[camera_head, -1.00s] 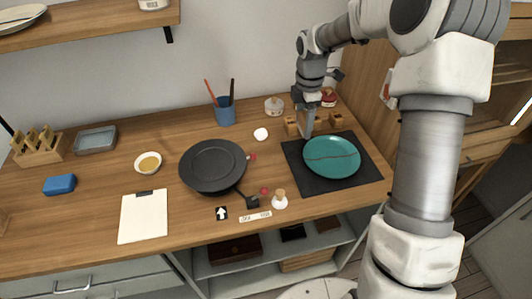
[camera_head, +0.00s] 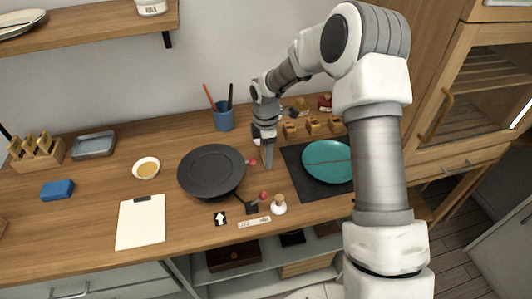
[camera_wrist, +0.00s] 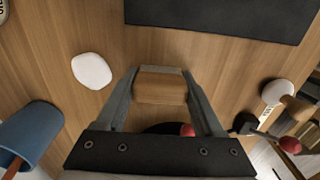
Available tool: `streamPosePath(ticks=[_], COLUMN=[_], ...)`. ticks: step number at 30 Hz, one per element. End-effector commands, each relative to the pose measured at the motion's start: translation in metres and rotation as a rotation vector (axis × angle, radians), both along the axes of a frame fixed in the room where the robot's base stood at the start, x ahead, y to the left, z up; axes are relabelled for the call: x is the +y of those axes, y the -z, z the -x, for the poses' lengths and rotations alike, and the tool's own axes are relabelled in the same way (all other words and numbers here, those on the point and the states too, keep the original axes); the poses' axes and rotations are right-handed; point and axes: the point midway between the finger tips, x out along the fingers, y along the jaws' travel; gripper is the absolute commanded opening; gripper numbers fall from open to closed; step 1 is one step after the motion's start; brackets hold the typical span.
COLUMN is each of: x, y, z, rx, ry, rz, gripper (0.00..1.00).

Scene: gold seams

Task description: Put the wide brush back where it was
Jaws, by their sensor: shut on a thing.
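My gripper (camera_head: 267,163) is above the counter, between the black pan and the dark mat. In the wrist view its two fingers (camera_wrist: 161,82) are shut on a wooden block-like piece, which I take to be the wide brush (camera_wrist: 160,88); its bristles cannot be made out. The head view hardly shows the held piece. A blue cup (camera_head: 224,117) behind the pan holds a red and a black stick; it also shows in the wrist view (camera_wrist: 30,135). Three small wooden blocks (camera_head: 313,126) stand in a row behind the mat.
A teal plate (camera_head: 325,160) lies on the dark mat (camera_head: 310,188), partly behind my arm. The black pan (camera_head: 205,172) lies left of my gripper. A corked white bottle (camera_head: 279,206) stands in front. A clipboard (camera_head: 140,222) and small bowl (camera_head: 146,167) are further left.

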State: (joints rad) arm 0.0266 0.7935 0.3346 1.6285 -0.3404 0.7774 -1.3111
Motion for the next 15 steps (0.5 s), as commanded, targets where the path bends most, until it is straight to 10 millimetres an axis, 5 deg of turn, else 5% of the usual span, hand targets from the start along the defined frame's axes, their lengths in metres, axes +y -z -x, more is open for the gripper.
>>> streamPosePath(ticks=[8, 9, 15], x=[-0.0003, -0.0003, -0.0004], y=[0.0027, 0.003, 0.002], z=[-0.0002, -0.0002, -0.0002], rx=[0.0, 0.0, 0.0], ry=[0.0, 0.0, 0.0], rz=[0.0, 0.0, 0.0], gripper=[0.25, 0.71, 0.99])
